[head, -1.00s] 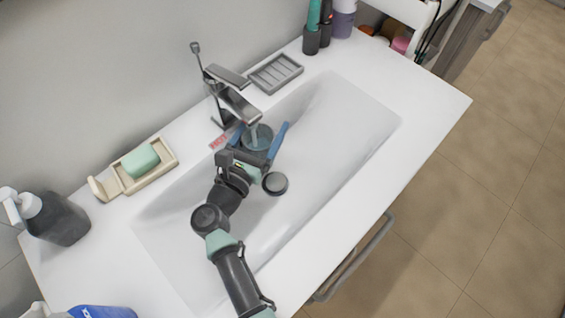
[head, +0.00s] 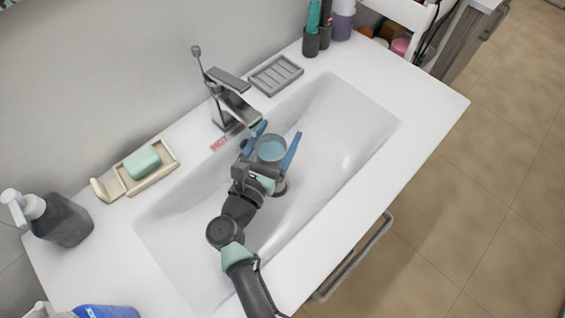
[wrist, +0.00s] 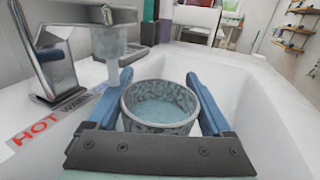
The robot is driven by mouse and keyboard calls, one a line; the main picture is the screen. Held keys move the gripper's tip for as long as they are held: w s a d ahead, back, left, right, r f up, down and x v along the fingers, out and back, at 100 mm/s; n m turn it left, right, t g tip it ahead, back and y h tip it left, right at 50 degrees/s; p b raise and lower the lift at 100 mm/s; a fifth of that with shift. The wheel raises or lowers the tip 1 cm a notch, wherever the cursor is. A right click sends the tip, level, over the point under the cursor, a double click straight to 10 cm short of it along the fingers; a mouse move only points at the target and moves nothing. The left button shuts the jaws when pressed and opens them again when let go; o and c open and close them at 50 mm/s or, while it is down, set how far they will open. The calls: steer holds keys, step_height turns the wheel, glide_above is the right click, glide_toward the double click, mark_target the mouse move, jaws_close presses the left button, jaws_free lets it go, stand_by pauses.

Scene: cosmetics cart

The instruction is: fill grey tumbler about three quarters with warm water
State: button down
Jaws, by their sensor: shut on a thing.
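The grey tumbler (head: 270,152) is upright over the sink basin, between the blue fingers of my gripper (head: 280,131), which is shut on it. In the wrist view the tumbler (wrist: 160,129) has a mottled wall, and bluish water stands inside some way below the rim. My gripper's fingers (wrist: 158,76) flank it there. The chrome faucet (head: 238,107) is to the left of the tumbler. In the wrist view a pale stream falls from the faucet's spout (wrist: 110,15), beside the tumbler on its left, apart from its opening. The lower end of the stream is hidden behind the left finger.
A red HOT label (head: 220,142) lies on the counter by the faucet. A grey soap tray (head: 275,75), a wooden dish with green soap (head: 142,160) and a dark pump bottle (head: 62,220) stand around the white basin (head: 345,125). The basin's right side is clear.

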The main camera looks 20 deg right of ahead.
steer(key=shift+s+d, duration=0.35)
steer(key=shift+s, duration=0.3)
steer(key=shift+s+d, duration=0.35)
steer(key=shift+s, duration=0.25)
steer(key=s+d+r+p, duration=0.2)
steer(key=s+r+p, duration=0.2)
steer(key=r+p, duration=0.2)
steer(key=shift+s+d, duration=0.2)
steer(key=shift+d, duration=0.05)
stand_by(0.4)
